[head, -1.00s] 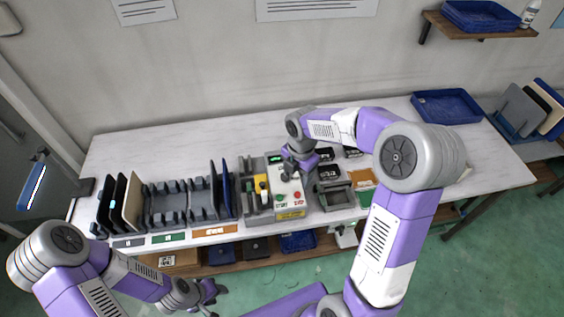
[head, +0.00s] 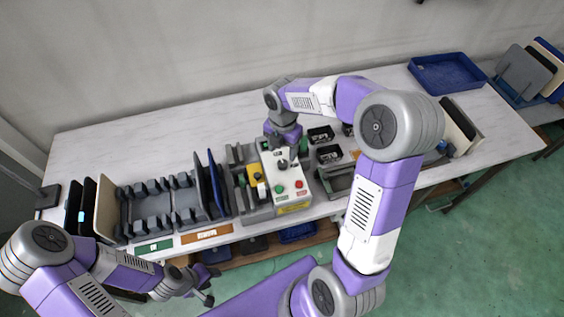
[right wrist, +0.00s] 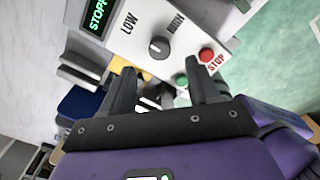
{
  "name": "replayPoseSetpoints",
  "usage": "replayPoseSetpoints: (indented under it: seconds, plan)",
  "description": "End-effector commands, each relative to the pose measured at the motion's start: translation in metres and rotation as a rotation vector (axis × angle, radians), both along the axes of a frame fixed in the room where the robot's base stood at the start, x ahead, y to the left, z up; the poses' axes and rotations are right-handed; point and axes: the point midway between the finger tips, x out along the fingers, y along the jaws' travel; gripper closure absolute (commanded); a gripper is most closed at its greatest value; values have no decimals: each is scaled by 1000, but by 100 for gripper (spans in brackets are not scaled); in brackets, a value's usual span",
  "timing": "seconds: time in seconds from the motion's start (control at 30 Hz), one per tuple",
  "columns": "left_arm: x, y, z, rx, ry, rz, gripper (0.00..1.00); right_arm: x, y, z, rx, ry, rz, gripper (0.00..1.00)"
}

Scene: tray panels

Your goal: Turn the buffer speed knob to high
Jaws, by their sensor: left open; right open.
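The white control panel (head: 292,176) of the buffer machine stands mid-table in the head view. Its black speed knob (head: 282,164) sits above a green button and a red button. In the right wrist view the knob (right wrist: 159,47) is beside the word LOW; its exact pointer direction is unclear. A green-lit display (right wrist: 97,14) starts with "STOP". My right gripper (right wrist: 164,72) is open and empty, its fingertips apart from the knob and pointing at the panel; it also shows over the panel's back in the head view. My left gripper (head: 207,296) is open and empty, low in front of the table.
The red stop button (right wrist: 207,55) and green button (right wrist: 181,78) lie close to the knob. A grey rack (head: 160,205) with upright panels stands left of the machine. Small black trays (head: 320,134) lie to its right. A blue tray (head: 445,72) sits at the back right.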

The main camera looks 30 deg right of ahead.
Motion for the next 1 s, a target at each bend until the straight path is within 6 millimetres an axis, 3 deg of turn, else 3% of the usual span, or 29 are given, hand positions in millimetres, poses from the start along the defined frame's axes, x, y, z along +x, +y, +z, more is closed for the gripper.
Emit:
replayPoseSetpoints:
  seconds: [0.2,0.4,0.77,1.0]
  plan:
    - [0,0,-8,0,0,0,57,-1,0,-37,1,6,0,39]
    - [0,0,-13,0,0,0,57,-1,0,-60,2,3,0,39]
    - [0,0,-13,0,0,0,57,0,0,-64,2,1,0,39]
    - [0,0,-13,0,0,0,57,0,0,-64,2,1,0,76]
